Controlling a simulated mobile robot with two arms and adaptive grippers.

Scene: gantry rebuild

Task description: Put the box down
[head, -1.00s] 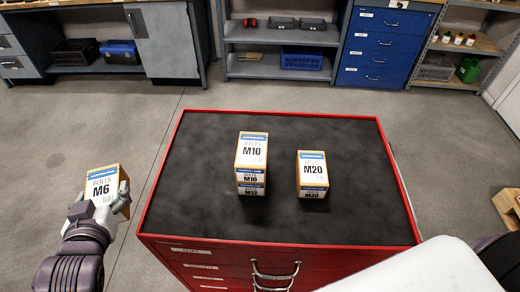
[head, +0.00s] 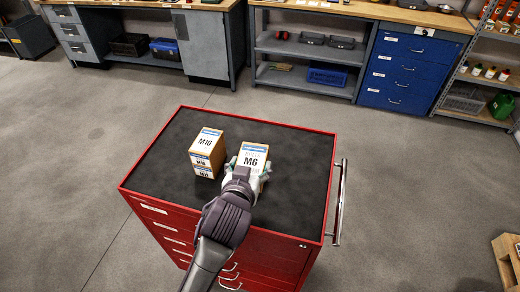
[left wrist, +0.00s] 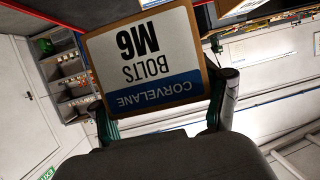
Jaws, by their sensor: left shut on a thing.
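The M6 bolts box (head: 251,157), cardboard with a white and blue label, is in my left gripper (head: 246,172), which is shut on its sides. Its label fills the middle of the left wrist view (left wrist: 145,60), upside down there. In the head view the box is over the black top of the red cabinet (head: 296,190), just right of the M10 stack (head: 206,146). The M20 box cannot be seen in the head view; the M6 box and gripper cover that area. I cannot tell whether the M6 box rests on anything. My right gripper is out of view.
The cabinet top is bare at its right side and front left. A chrome handle (head: 340,203) stands out from the cabinet's right side. Benches and a blue drawer unit (head: 408,70) line the back.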

